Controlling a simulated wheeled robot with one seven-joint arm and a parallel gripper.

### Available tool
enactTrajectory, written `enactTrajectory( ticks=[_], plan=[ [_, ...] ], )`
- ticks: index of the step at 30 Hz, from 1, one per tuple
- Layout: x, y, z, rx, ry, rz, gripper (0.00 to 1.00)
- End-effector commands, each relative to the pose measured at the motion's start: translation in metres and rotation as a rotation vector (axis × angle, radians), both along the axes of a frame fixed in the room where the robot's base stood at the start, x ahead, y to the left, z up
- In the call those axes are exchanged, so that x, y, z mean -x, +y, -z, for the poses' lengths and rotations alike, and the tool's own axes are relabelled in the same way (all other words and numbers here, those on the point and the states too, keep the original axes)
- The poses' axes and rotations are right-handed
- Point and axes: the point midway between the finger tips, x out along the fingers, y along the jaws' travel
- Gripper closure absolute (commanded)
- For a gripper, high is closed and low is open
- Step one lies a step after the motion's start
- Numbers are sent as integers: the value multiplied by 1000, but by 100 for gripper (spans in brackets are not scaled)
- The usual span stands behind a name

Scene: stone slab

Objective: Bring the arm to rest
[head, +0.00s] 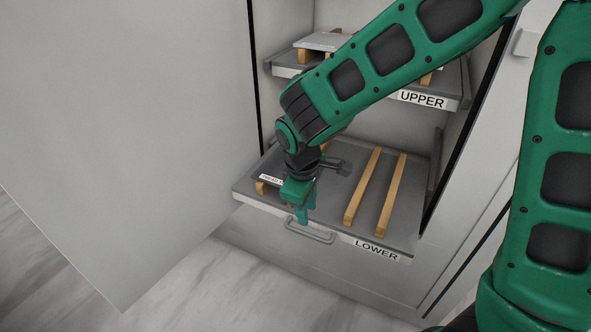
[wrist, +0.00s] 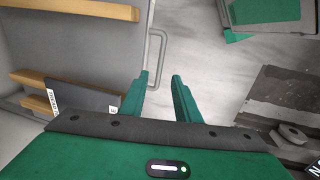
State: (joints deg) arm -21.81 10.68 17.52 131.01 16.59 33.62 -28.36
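My green gripper (head: 303,213) hangs above the front edge of the lower shelf, just over its handle. A dark slab with a white label (wrist: 85,98) lies beside the left finger on the lower shelf. In the head view my arm hides most of this slab, and its label (head: 271,179) is only partly readable.
The pulled-out lower shelf (head: 335,215) carries bare wooden strips (head: 362,187) and a front handle (head: 309,234). The upper shelf (head: 455,92) sits above, with a light slab (head: 318,41) on strips. A large open door (head: 130,130) stands at left. The marbled floor (head: 200,285) in front looks clear.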

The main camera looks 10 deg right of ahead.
Motion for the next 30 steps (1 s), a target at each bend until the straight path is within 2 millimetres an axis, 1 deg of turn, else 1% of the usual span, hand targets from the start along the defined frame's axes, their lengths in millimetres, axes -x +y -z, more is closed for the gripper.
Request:
enactTrajectory(
  ticks=[2, 4, 5, 7, 8, 10, 11, 12, 13, 14, 15, 17, 18, 20, 21, 23, 24, 25, 27, 30],
  plan=[
    [0, -1, 0, 0, 0, 2, 71],
    [-1, -7, -3, 0, -2, 20, 71],
    [-2, -13, -5, 2, -4, 36, 71],
    [-2, -33, -13, 4, -6, 100, 71],
    [-2, -46, -17, 5, -9, 138, 71],
    [1, -83, -30, 6, -11, 254, 71],
    [4, -100, -37, 6, -13, 312, 71],
    [10, -125, -45, 5, -13, 395, 71],
    [16, -142, -51, 2, -13, 459, 71],
    [23, -159, -57, -2, -12, 520, 71],
    [33, -181, -64, -8, -11, 604, 71],
    [51, -210, -74, -20, -8, 730, 71],
    [64, -228, -80, -29, -6, 812, 71],
    [86, -252, -87, -48, -1, 934, 71],
    [101, -266, -91, -62, 4, 1015, 71],
    [125, -283, -97, -85, 11, 1133, 71],
    [140, -293, -99, -102, 16, 1205, 71],
    [151, -298, -101, -114, 22, 1257, 71],
    [174, -307, -103, -142, 32, 1361, 71],
    [198, -314, -105, -176, 44, 1470, 71]
  ],
)
